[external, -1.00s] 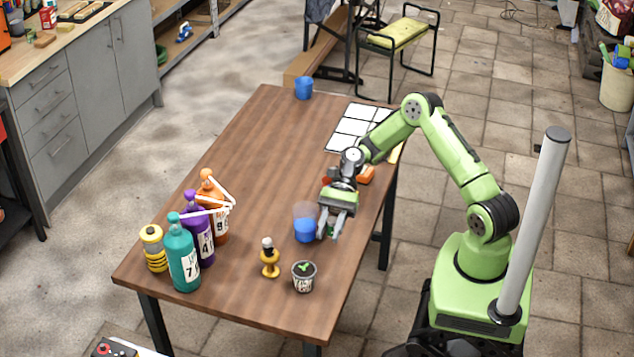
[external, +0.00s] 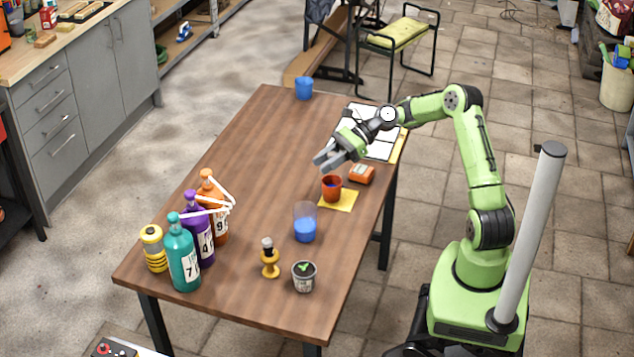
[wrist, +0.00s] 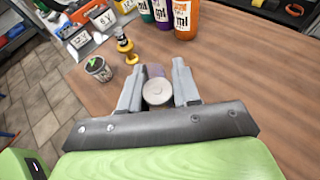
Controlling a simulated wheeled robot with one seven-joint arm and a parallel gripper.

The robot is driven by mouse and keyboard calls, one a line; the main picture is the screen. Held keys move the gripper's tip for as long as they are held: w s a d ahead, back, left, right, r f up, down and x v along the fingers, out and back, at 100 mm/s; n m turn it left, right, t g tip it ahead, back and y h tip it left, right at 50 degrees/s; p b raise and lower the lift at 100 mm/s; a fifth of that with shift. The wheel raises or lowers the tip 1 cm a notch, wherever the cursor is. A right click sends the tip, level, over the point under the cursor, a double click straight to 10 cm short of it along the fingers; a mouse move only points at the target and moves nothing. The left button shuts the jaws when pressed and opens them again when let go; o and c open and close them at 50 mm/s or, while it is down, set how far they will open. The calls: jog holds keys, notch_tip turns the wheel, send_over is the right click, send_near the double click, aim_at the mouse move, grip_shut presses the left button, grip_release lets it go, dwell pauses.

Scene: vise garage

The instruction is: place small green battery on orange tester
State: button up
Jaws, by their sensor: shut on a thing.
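My gripper (external: 338,156) is above the table, left of the white grid sheet, with its fingers pointing left and down. In the wrist view its fingers (wrist: 158,88) are shut on a small cylinder, the small green battery (wrist: 157,93). Only its round pale grey end shows clearly; its green side is hidden. The orange tester (external: 361,174) lies on the table near the right edge, below and right of my gripper, apart from it. Nothing is seen on top of the tester.
A red cup (external: 332,188) stands on a yellow sheet (external: 345,202) beside the tester. A clear glass with blue content (external: 304,228), a yellow stand (external: 270,264), a small plant pot (external: 304,277) and several bottles (external: 183,262) stand nearer. The table's middle left is clear.

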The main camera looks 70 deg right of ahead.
jog(key=d+m+t+h+b, duration=0.1)
jog(key=d+m+t+h, duration=0.25)
jog(key=d, duration=0.65)
jog(key=r+m+h+b, duration=0.1)
jog(key=m+h+b, duration=0.1)
jog(key=m+h, duration=0.25)
send_over(356, 169)
jog(key=shift+t, duration=0.25)
notch_tip(356, 169, down, 15)
jog(key=b, duration=0.4)
jog(key=shift+d, duration=0.1)
jog(key=shift+r, duration=0.2)
jog(key=o, duration=1.1)
jog(key=shift+f, duration=0.1)
jog(key=shift+c, duration=0.2)
